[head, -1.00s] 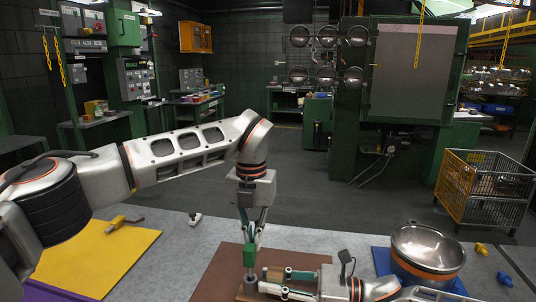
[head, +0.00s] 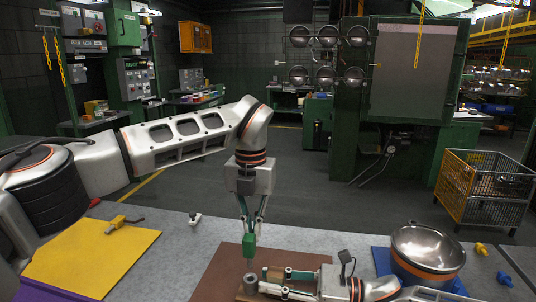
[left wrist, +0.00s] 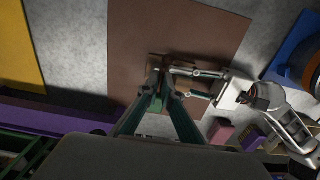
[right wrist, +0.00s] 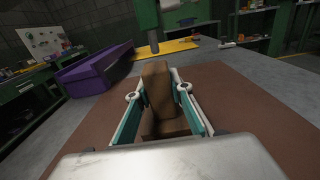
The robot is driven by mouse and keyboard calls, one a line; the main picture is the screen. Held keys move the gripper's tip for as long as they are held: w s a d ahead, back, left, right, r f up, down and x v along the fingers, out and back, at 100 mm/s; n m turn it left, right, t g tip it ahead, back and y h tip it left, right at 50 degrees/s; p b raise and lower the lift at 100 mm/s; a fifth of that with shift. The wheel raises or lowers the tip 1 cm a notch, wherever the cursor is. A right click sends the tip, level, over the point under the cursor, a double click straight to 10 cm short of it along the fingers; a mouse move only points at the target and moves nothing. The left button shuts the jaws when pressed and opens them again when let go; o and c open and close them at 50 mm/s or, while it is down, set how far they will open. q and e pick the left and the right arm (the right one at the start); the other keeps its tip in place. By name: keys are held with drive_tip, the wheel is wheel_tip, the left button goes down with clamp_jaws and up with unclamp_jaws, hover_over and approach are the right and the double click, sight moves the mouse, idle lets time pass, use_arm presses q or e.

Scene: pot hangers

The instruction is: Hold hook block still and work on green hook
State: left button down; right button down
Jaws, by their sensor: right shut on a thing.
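My right gripper (right wrist: 158,105) is shut on a brown wooden block (right wrist: 158,85), which stands between its two teal-padded fingers. In the head view the right gripper (head: 274,283) lies low along the brown mat (head: 222,268). My left gripper (head: 250,232) points straight down above the block, its fingers drawn together on a green piece (head: 249,241). A grey shaft (head: 250,262) runs down below the green piece toward a short grey cylinder (head: 250,282). Whether shaft and cylinder touch, I cannot tell. The left wrist view shows the left fingertips (left wrist: 162,88) over the block; the hook's shape is not clear.
A yellow mat (head: 95,255) and a purple tray (right wrist: 95,70) are on the left. Grey table between the mats is mostly clear.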

drive_tip(key=c, duration=1.7)
unclamp_jaws()
